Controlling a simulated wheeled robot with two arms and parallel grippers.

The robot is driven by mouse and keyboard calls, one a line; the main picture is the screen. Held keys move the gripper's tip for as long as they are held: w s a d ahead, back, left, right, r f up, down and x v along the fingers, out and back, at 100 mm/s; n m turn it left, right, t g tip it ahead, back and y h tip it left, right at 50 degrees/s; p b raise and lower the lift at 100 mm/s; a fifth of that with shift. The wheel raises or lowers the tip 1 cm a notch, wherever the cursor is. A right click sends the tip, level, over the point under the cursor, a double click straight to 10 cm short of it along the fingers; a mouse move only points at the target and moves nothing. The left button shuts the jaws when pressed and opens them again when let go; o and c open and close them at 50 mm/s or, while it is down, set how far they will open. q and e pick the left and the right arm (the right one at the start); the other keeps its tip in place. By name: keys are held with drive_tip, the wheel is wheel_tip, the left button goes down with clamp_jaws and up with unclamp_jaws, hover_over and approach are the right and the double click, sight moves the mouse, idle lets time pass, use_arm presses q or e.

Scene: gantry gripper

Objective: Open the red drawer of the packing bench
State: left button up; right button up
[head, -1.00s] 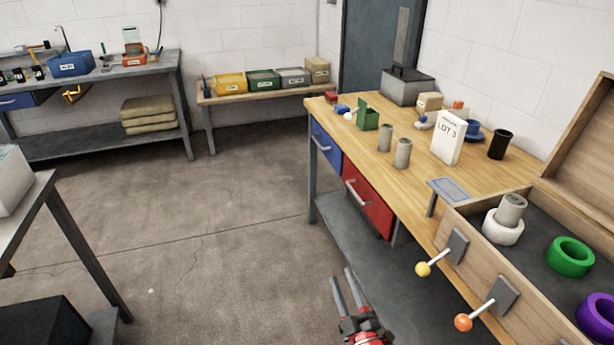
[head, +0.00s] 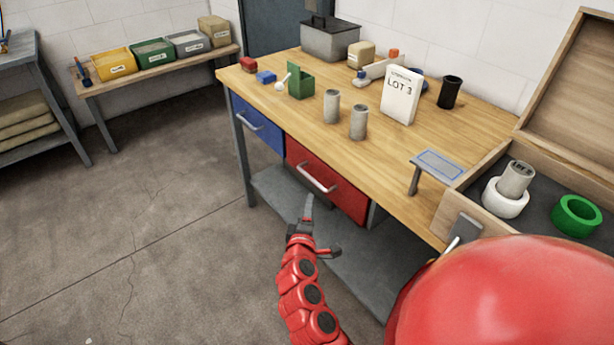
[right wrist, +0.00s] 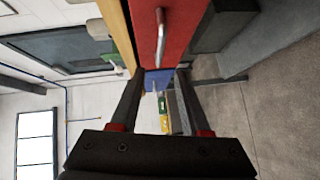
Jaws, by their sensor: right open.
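The red drawer (head: 325,181) is in the front of the wooden packing bench (head: 415,187), right of the blue drawer (head: 257,126). It looks shut, with a pale bar handle (head: 316,178) across its front. My right gripper (head: 309,208) is just below and in front of the handle in the head view, apart from it. In the right wrist view the red drawer (right wrist: 172,30) and its handle (right wrist: 160,35) show at the top, beyond the fingers. The right gripper (right wrist: 155,85) is open with nothing between its fingertips. My left gripper is not in view.
On the bench stand two grey cylinders (head: 358,122), a green box (head: 301,82), a white LOT 3 card (head: 401,97) and a black cup (head: 449,92). An open wooden case (head: 480,222) is at the right. A grey lower shelf (head: 350,262) lies under the drawers. The floor at left is clear.

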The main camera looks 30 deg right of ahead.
sight(312, 179)
drive_tip(key=x, duration=1.4)
drive_tip(key=shift+a+p, duration=0.1)
drive_tip(key=shift+p, duration=0.3)
clamp_jaws()
drive_tip(key=shift+f, duration=0.1)
idle(0.4)
